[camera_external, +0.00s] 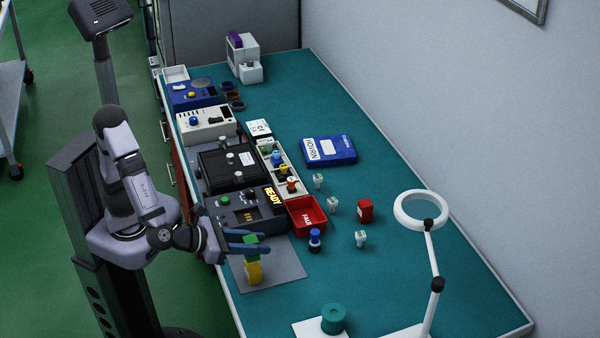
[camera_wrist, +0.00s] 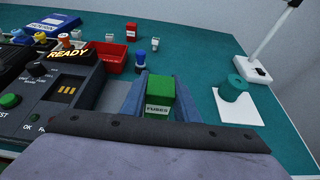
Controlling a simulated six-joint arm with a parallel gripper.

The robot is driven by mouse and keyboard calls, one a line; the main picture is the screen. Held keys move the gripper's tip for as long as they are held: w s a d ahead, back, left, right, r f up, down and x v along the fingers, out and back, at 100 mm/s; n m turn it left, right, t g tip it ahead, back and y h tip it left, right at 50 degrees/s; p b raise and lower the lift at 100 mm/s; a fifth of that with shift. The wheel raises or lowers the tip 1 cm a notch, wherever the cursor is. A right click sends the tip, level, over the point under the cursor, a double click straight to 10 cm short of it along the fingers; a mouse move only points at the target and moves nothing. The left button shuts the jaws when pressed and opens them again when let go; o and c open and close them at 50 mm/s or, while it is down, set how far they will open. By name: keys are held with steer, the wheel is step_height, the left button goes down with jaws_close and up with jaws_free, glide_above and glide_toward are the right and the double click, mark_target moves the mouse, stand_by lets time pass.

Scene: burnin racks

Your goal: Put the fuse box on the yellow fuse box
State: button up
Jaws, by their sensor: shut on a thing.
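A green box labelled FUSES (camera_wrist: 159,95) is held between the blue fingers of my gripper (camera_wrist: 159,98). In the external view my gripper (camera_external: 247,239) holds the green box (camera_external: 250,252) directly above the yellow fuse box (camera_external: 253,272). The yellow box stands on a grey mat at the near left of the bench. The green box looks upright and nearly in line with it; I cannot tell whether the two touch. The yellow box is hidden in the wrist view.
A red box (camera_external: 365,210) stands to the right. A red FAIL bin (camera_external: 306,214) and a black tester with a READY sign (camera_external: 243,208) are just behind the grey mat (camera_external: 283,268). A ring lamp (camera_external: 434,262) and a teal spool (camera_external: 334,318) stand at the near right.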

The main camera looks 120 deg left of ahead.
steer(key=shift+f, duration=1)
steer(key=shift+f+b, duration=0.2)
steer(key=shift+b, duration=0.15)
steer(key=o, duration=1.1)
steer(key=shift+c, duration=0.2)
steer(key=shift+r, duration=0.2)
